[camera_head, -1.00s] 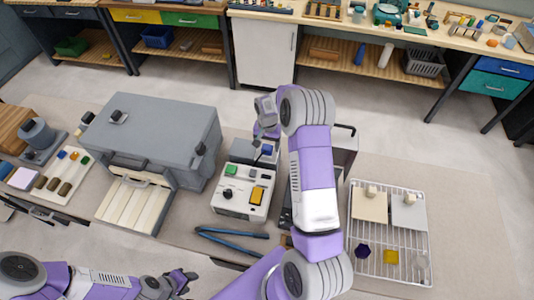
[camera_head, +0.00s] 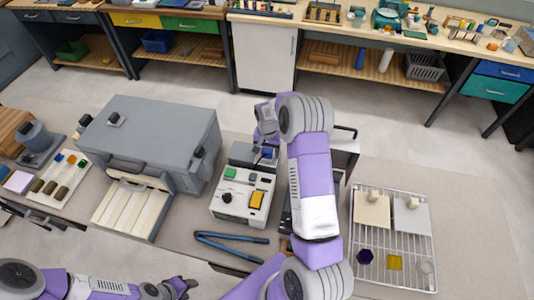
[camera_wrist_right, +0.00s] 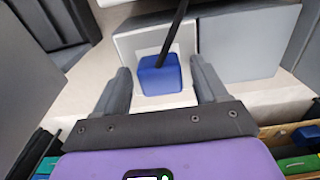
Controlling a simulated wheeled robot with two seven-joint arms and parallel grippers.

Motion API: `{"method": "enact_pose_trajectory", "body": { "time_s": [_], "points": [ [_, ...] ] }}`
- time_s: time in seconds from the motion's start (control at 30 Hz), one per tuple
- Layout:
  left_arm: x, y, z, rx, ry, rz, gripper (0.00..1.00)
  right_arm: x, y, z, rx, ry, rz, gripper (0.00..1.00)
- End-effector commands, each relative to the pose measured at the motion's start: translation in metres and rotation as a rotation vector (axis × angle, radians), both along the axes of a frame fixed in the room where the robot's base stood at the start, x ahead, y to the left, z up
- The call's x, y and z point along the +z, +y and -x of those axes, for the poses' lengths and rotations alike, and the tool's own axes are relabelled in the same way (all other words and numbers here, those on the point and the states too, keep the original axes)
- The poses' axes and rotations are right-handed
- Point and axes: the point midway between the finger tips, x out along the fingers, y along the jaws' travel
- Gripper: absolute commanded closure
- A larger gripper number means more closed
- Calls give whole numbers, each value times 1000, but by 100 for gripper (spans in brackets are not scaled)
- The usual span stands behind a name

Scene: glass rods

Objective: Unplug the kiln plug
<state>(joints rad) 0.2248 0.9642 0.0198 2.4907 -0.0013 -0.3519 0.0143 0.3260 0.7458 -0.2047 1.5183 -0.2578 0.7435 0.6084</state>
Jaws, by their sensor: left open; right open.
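The blue kiln plug (camera_wrist_right: 158,78) sits against a pale grey socket box (camera_wrist_right: 128,42), with a black cable rising from it. In the head view the plug (camera_head: 267,152) shows just behind the control box. My right gripper (camera_wrist_right: 160,72) is open, with one finger on each side of the plug and visible gaps between. In the head view the right gripper (camera_head: 259,142) is partly hidden by its own wrist. My left gripper (camera_head: 188,287) is open and empty at the front edge, far from the plug. The grey kiln (camera_head: 150,125) stands to the left.
The control box (camera_head: 243,196) with a green switch and yellow button stands before the plug. Blue tongs (camera_head: 232,242) lie in front of it. A wire rack (camera_head: 380,245) with tiles and glass pieces is at right. A sample board (camera_head: 58,180) is at left.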

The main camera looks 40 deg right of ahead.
Motion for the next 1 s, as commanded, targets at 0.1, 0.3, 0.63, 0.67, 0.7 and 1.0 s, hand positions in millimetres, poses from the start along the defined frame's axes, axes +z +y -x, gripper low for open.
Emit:
{"method": "enact_pose_trajectory", "body": {
  "time_s": [0.1, 0.3, 0.63, 0.67, 0.7, 1.0],
  "points": [
    [0, 0, 0, 0, 0, 0, 57, 0, 0, 0, 0, 0, 0, 28],
    [0, 0, 0, 0, 0, 0, 57, 0, 0, 0, 0, 1, -1, 28],
    [-3, 0, 0, 0, 0, 0, 57, 0, 0, 0, 0, 0, 0, 28],
    [-3, 0, 0, 0, 0, 0, 57, 0, 1, 0, 0, 0, 0, 28],
    [-3, 0, 0, 0, 0, 0, 57, 0, 1, 0, 0, 0, 0, 28],
    [-3, 0, 0, 0, 0, 0, 57, 0, 1, 0, 0, 1, -1, 55]
  ]
}}
